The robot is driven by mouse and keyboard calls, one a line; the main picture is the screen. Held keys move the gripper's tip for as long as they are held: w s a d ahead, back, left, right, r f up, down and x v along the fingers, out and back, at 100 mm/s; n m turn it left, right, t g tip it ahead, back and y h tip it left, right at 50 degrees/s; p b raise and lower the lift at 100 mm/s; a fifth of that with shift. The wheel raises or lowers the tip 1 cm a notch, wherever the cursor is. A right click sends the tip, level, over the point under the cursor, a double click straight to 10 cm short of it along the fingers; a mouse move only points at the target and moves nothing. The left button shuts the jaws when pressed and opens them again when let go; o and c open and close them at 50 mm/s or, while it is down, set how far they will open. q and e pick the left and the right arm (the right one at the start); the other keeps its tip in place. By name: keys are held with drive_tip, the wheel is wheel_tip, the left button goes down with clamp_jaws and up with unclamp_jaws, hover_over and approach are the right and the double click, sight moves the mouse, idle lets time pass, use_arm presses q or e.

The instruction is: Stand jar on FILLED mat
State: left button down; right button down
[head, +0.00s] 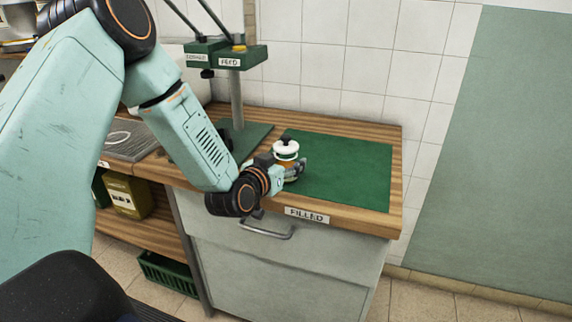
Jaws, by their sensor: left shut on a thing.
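The mat lies flat on the wooden counter, above a front label (307,215) reading FILLED. My right gripper is not in view.
A green stand (236,108) with labelled top blocks rises behind my left arm. A grey board (131,140) lies on the counter at left. A yellow-brown container (129,196) and a green crate (168,271) are lower left. The mat's right part is clear; a tiled wall is behind.

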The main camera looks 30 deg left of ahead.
use_arm(q)
drive_tip(key=shift+d+r, duration=0.15)
drive_tip(key=shift+s, duration=0.1)
drive_tip(key=c, duration=0.9)
unclamp_jaws()
drive_tip(key=shift+f, duration=0.2)
drive_tip(key=o, duration=0.5)
